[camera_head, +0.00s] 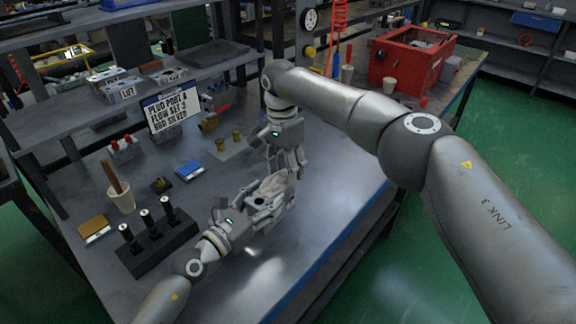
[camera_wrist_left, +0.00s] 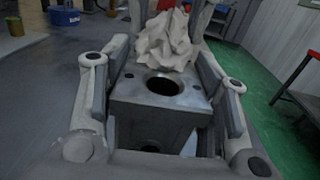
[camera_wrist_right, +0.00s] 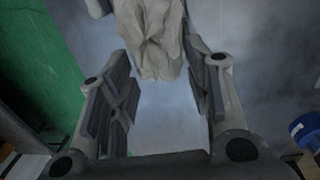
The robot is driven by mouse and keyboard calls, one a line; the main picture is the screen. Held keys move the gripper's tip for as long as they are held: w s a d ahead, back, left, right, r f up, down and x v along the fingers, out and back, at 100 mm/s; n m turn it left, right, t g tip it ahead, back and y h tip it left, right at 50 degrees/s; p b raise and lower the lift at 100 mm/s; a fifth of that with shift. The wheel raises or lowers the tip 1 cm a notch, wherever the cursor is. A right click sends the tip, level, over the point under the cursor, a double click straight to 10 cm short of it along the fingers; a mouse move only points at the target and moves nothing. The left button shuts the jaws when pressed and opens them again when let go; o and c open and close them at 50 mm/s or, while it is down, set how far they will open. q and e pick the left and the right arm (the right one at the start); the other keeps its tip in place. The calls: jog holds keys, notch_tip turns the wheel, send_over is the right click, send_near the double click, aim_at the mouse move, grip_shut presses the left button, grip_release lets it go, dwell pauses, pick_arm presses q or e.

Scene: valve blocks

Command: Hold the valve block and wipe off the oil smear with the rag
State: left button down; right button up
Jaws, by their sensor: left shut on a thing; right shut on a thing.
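The valve block (camera_head: 262,205) is a grey metal block on the bench in the head view. My left gripper (camera_head: 254,207) is shut on its sides. In the left wrist view the block (camera_wrist_left: 160,112) shows a large round bore in its top, between the fingers. The rag (camera_head: 272,186) is a crumpled off-white cloth, held by my right gripper (camera_head: 291,170) from above. In the left wrist view the rag (camera_wrist_left: 168,42) covers the far part of the block's top. The right wrist view shows the rag (camera_wrist_right: 152,38) at the fingertips. I cannot make out an oil smear.
A black stand (camera_head: 150,240) with dark cylinders and a cup (camera_head: 121,200) stand to the left. A red crate (camera_head: 408,62) is at the back right. The bench front is clear.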

pick_arm(q)
jog(key=shift+r, duration=0.1)
pick_arm(e)
jog(key=shift+r, duration=0.15)
jog(key=shift+r, duration=3.4)
pick_arm(q)
jog(key=c, duration=0.5)
grip_release()
jog(key=v, duration=1.1)
jog(key=shift+s+a, duration=0.2)
jog(key=shift+a, duration=0.1)
jog(key=shift+s+a, duration=0.1)
jog(key=shift+s, duration=0.05)
